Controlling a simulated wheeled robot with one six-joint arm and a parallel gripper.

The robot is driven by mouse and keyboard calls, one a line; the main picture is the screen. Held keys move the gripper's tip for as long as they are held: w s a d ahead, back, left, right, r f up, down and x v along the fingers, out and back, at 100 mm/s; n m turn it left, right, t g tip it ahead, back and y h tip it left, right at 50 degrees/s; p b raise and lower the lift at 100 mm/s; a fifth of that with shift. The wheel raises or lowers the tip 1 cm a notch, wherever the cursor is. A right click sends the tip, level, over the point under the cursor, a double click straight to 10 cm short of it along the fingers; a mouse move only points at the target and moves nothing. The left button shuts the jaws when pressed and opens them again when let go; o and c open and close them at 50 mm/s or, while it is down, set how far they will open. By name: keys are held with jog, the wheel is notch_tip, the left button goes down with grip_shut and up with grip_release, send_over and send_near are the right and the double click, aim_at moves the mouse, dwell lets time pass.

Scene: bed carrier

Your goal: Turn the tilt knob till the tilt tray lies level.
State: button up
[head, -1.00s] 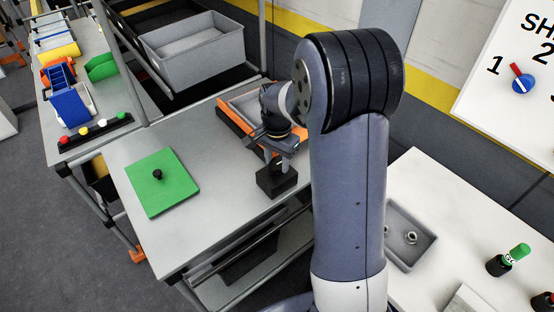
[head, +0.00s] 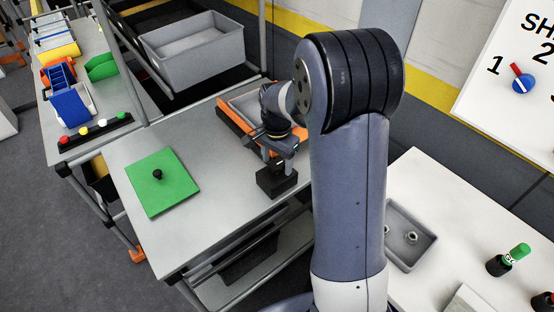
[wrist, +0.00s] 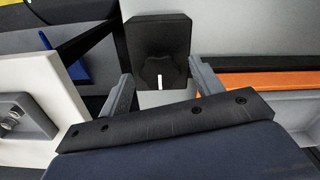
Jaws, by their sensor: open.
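The tilt tray (head: 232,126) is grey and orange and stands near the far edge of the table, partly hidden behind my gripper. I cannot tell whether it lies level. A black box (head: 274,185) stands just in front of it; in the wrist view the box (wrist: 150,32) carries the dark lobed tilt knob (wrist: 152,70) with a white mark pointing toward my gripper. My gripper (head: 286,150) is above the box in the head view. In the wrist view my gripper (wrist: 163,86) is open, one finger on each side of the knob, apart from it and holding nothing.
A green plate (head: 165,188) with a black knob lies on the table (head: 215,215) to the left. A grey bin (head: 195,50) stands behind. A grey shallow tray (head: 420,240) lies on the white table at right. The tilt tray's orange edge (wrist: 265,80) lies beside the right finger.

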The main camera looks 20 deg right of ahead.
aim_at(277, 164)
notch_tip(277, 164, up, 11)
dwell(0.6)
jog(key=shift+f, duration=0.15)
notch_tip(277, 164, down, 11)
jog(key=shift+r, duration=0.15)
dwell(0.4)
